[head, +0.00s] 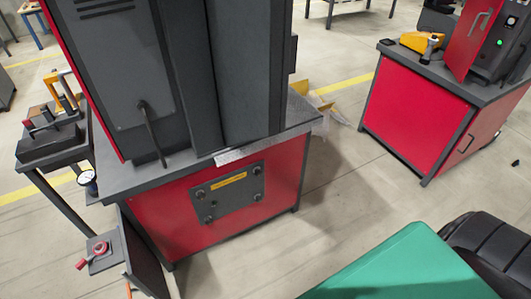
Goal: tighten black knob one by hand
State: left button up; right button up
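A dark square panel (229,198) with a yellow label (228,181) is mounted on the red front of the machine cabinet. Small round knob-like fasteners sit near its corners: upper left (199,194), upper right (256,170), lower left (208,219) and lower right (258,196). They look dark with lighter centres. I cannot tell which is black knob one, or whether any is loose. Neither of my grippers is in the head view.
The grey machine (225,70) stands on the red cabinet (165,222). A green surface (410,268) and a black ribbed object (490,245) fill the lower right. Open floor (335,190) lies right of the cabinet.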

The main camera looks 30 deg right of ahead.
aim_at(258, 173)
jog(key=i+l, duration=0.2)
jog(key=l, duration=0.15)
jog(key=i+l, duration=0.25)
jog(key=l, duration=0.15)
jog(key=i+l, duration=0.2)
jog(key=l, duration=0.15)
jog(key=i+l, duration=0.2)
jog(key=l, duration=0.2)
jog(key=i+l, duration=0.2)
jog(key=l, duration=0.15)
jog(key=k, duration=0.1)
